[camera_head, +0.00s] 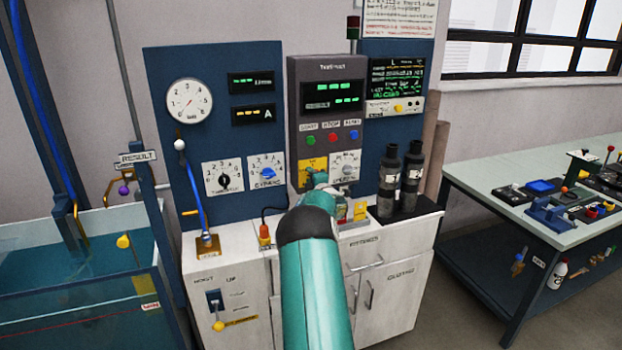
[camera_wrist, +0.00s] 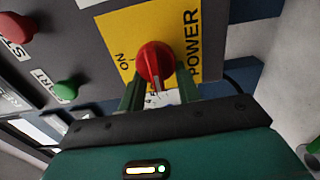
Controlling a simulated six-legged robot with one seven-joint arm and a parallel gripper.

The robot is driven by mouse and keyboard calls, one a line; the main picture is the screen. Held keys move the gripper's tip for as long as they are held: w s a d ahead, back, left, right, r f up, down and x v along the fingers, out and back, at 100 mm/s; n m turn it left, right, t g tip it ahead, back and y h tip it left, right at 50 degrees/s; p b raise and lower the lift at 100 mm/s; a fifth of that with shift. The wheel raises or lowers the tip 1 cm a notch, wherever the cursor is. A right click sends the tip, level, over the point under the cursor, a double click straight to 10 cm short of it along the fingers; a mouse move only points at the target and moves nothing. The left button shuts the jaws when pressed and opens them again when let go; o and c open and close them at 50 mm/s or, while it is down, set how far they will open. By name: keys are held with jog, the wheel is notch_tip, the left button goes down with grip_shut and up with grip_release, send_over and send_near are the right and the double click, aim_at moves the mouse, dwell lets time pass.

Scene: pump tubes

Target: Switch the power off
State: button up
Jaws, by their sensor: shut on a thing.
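The power switch is a red rotary knob (camera_wrist: 155,62) on a yellow plate (camera_wrist: 189,18) marked POWER and ON in the wrist view. My gripper (camera_wrist: 157,92) is shut on this red knob, with a green finger on each side of it. The white mark on the knob points toward my gripper. In the head view my gripper (camera_head: 318,180) reaches the yellow power plate (camera_head: 303,172) at the lower left of the grey control box (camera_head: 327,120). My arm hides the knob there.
Green, red and blue buttons (camera_head: 332,136) sit just above the plate. A white dial plate (camera_head: 345,165) is close on its right. Two dark cylinders (camera_head: 400,180) stand on the cabinet to the right. A water tank (camera_head: 75,260) is at the left, a workbench (camera_head: 480,180) at the right.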

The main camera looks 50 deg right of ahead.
jog(key=shift+s+d, duration=0.15)
jog(key=o, duration=1)
jog(key=shift+d, duration=0.1)
jog(key=shift+s+a, duration=0.3)
jog(key=shift+a, duration=0.1)
jog(key=v, duration=1.3)
